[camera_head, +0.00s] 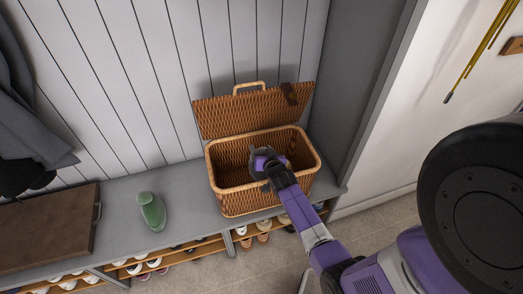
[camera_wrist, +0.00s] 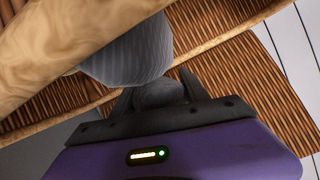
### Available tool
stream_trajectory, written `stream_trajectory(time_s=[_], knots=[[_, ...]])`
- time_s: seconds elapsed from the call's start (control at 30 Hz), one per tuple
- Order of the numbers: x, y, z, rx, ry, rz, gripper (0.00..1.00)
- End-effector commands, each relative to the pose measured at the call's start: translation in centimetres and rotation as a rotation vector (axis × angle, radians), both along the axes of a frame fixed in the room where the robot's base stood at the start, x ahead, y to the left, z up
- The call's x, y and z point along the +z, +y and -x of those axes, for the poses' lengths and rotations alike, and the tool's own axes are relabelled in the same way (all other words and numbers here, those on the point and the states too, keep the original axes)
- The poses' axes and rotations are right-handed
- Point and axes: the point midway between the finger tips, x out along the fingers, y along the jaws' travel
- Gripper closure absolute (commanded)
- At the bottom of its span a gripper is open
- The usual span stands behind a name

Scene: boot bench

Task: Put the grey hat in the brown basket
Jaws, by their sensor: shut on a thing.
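The grey hat (camera_wrist: 132,52) is ribbed knit and is held between the fingers of my gripper (camera_wrist: 160,92) in the wrist view. In the head view my gripper (camera_head: 268,166) is over the opening of the brown basket (camera_head: 238,203), with a bit of grey at its tip. The basket is woven, with a pale rim, and stands on the bench with its lid (camera_head: 235,115) raised against the wall. A pale rim (camera_wrist: 50,45) and brown weave also show close to the hat in the wrist view. Part of the hat is hidden behind the rim and my gripper.
The grey bench (camera_head: 182,190) has a green shoe-like object (camera_head: 151,211) left of the basket. A brown flat case (camera_head: 45,230) lies farther left. A dark coat (camera_head: 25,120) hangs at the left. Several shoes (camera_head: 145,266) sit on the rack below. A grey side panel stands right of the basket.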

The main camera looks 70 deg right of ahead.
Motion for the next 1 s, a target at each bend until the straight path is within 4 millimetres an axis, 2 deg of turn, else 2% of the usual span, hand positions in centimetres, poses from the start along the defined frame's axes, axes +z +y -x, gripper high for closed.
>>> stream_trajectory(time_s=[0.03,0.13,0.47,0.7,0.77,1.0], knots=[[0.1,0.0,0.0,0.0,0.0,0.0,0.45],[0.1,0.0,0.0,0.0,0.0,0.0,0.25],[0.2,0.0,0.0,0.0,-0.001,0.001,0.25],[2.0,0.0,0.1,-0.002,-0.001,0.0,0.25],[1.8,1.2,1.0,0.0,0.002,-0.002,0.25],[3.7,4.8,4.0,-0.001,0.0,0.0,0.25]])
